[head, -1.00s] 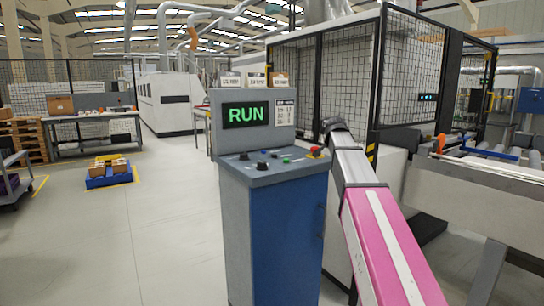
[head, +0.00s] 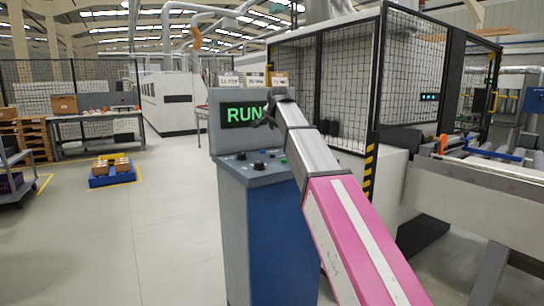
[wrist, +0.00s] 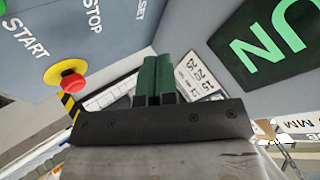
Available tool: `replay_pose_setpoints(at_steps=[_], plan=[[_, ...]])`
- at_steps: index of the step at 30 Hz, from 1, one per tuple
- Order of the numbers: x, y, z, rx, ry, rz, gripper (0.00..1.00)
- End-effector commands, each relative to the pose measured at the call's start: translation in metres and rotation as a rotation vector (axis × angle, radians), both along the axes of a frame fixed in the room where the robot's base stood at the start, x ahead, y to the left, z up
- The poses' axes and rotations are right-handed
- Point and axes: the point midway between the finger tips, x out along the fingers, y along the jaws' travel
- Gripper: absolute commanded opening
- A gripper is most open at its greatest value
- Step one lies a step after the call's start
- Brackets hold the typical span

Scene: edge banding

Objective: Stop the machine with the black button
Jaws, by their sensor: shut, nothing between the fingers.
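The control console (head: 232,180) stands in front of me with a lit green RUN screen (head: 238,113). Its sloped panel carries black controls (head: 259,166) and a green button (head: 284,160) partly beside my arm. I cannot tell which control is the stop button in the head view. My gripper (wrist: 154,80) is shut and empty. In the head view it (head: 262,121) hangs above the panel, in front of the screen's right part, apart from the buttons.
A red emergency button on a yellow base (wrist: 72,82) is near my gripper in the wrist view; my arm hides it in the head view. Three small boxes (head: 254,80) sit on the console top. A mesh-fenced machine (head: 340,85) stands behind right.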

Motion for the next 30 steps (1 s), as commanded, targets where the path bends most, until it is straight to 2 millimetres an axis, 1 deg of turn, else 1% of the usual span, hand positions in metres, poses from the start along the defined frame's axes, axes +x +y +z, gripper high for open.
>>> replay_pose_setpoints(at_steps=[9,14,20,30], plan=[[0.0,0.0,-0.001,0.0,-0.001,-0.001,0.0],[0.0,-0.001,-0.005,-0.001,0.0,-0.001,0.0],[-0.001,-0.001,-0.022,-0.001,0.001,-0.001,0.0],[-0.001,-0.001,-0.063,-0.001,0.0,-0.001,0.0]])
